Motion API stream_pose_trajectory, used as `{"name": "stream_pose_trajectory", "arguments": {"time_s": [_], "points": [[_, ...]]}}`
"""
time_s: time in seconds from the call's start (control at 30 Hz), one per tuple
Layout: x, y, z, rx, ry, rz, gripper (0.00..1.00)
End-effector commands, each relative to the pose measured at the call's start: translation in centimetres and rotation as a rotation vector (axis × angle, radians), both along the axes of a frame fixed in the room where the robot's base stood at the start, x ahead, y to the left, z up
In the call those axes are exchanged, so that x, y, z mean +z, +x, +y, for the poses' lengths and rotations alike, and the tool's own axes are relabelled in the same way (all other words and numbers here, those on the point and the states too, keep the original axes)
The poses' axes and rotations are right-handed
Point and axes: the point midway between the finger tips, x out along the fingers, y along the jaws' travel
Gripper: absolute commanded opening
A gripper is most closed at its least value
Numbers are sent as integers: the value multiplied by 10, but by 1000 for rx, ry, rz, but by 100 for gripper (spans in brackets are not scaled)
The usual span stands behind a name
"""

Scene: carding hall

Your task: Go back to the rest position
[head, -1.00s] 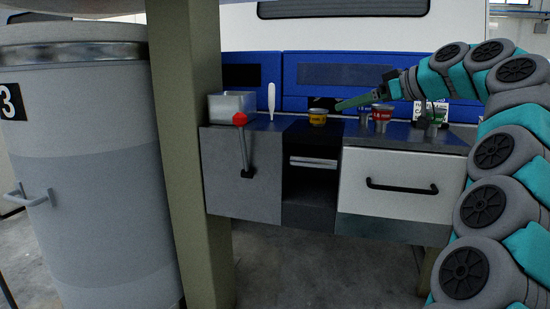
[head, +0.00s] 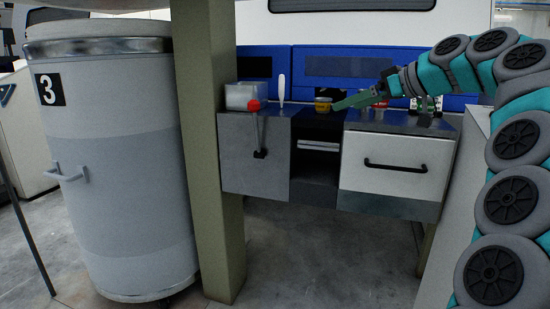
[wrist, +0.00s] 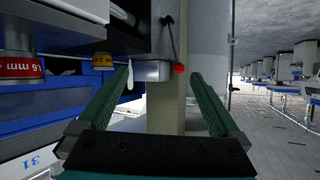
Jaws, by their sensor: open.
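My gripper (head: 340,105) reaches in from the right in the head view, over the workbench top (head: 400,122). In the wrist view its two green fingers (wrist: 163,88) are spread apart with nothing between them. A yellow can (head: 323,104) shows just left of the fingertips in the head view; whether they are apart or overlap only in the picture I cannot tell. A red can (head: 379,104) is partly hidden behind my arm. In the wrist view a red can (wrist: 22,65) and a yellow can (wrist: 103,61) are at the upper left, outside the fingers.
A khaki post (head: 208,150) stands between the large grey drum marked 3 (head: 120,180) and the bench. Floor (head: 300,270) in front is clear.

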Motion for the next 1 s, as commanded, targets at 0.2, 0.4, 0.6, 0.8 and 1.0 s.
{"name": "stream_pose_trajectory", "arguments": {"time_s": [0.2,0.4,0.6,0.8,1.0], "points": [[-12,-22,31,22,-1,99,99],[-40,-60,73,34,-31,253,99],[-92,-121,111,8,-109,459,99],[-151,-190,123,-71,-208,646,99],[-216,-266,113,-197,-324,829,99]]}}
